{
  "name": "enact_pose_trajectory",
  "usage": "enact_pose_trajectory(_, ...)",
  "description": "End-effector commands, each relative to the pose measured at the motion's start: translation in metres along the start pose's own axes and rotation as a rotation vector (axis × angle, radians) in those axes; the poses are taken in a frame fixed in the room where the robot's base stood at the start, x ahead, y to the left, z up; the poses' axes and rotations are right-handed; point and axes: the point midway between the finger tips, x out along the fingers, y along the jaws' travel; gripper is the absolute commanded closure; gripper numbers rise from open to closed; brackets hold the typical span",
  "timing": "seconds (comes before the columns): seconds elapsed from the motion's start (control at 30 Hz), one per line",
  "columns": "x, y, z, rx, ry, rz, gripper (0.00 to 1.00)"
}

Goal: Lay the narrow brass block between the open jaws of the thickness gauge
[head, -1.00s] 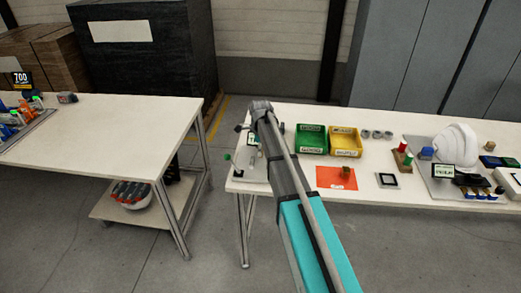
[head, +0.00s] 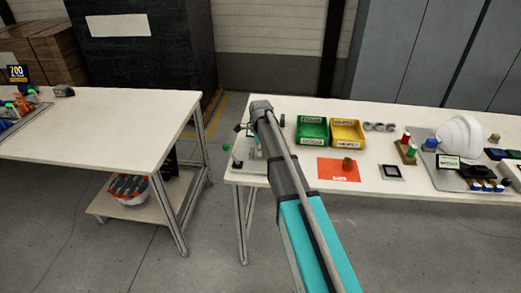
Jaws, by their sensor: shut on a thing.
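My arm reaches over the left end of the right-hand table, and its wrist hides my gripper, so I cannot see the jaws or anything in them. The thickness gauge seems to be the device on a grey plate (head: 254,167) at that table end. It is mostly covered by my arm, and its jaws cannot be made out. I cannot identify the narrow brass block.
Green (head: 312,131) and yellow (head: 347,134) bins stand right of my arm. Farther right are a black-framed square (head: 391,172), coloured cylinders and a white helmet shell (head: 462,137). A small green-topped bottle (head: 226,157) is near the left edge. A floor gap separates the left table (head: 110,135).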

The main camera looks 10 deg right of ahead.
Motion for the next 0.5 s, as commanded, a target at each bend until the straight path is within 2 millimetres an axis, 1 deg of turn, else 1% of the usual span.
enact_pose_trajectory(0.5,0.0043,0.0002,0.0006,-0.001,0.0,0.0,1.0)
